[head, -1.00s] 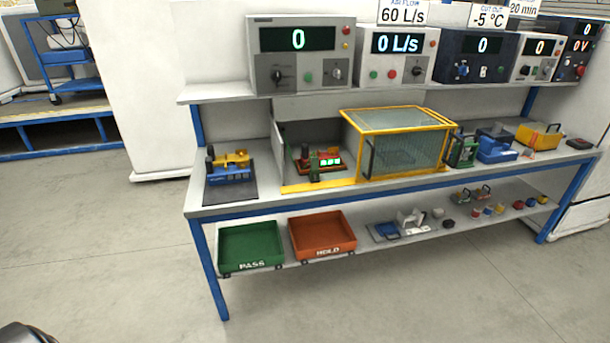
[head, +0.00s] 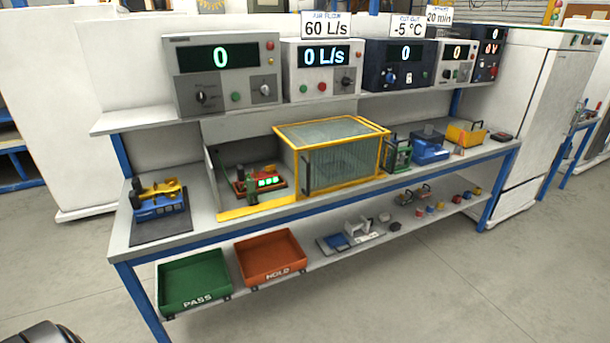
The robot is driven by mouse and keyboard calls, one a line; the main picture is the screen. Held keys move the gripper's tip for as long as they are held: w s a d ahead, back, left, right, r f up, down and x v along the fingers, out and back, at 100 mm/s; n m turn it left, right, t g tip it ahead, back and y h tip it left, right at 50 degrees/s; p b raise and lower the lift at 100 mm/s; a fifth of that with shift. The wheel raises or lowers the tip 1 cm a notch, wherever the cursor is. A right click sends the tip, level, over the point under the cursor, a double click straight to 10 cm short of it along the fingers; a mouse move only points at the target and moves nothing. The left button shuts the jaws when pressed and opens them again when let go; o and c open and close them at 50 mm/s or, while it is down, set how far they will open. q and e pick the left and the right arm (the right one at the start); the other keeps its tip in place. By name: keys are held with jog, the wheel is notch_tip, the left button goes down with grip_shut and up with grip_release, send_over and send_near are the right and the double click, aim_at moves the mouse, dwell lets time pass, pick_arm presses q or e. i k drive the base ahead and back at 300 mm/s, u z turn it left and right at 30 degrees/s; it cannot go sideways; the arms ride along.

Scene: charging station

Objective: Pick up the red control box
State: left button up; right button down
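A small red device (head: 262,181) with lit green displays sits on the bench inside the open left part of a yellow-edged enclosure (head: 335,158). A small flat dark box with some red on top (head: 502,137) lies at the far right end of the bench top. I cannot tell from this distance which of them is the red control box. Neither of my grippers is in view; only a dark rounded part of mine shows at the bottom left corner.
The bench (head: 200,205) carries a blue and yellow device (head: 158,200) at left. A green tray (head: 194,280) and an orange tray (head: 270,257) stand on the lower shelf with small parts. Instruments line the upper shelf. The floor in front (head: 430,280) is clear.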

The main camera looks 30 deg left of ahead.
aim_at(262, 179)
jog(key=z, duration=0.35)
jog(key=i, duration=1.4)
jog(key=u, duration=0.75)
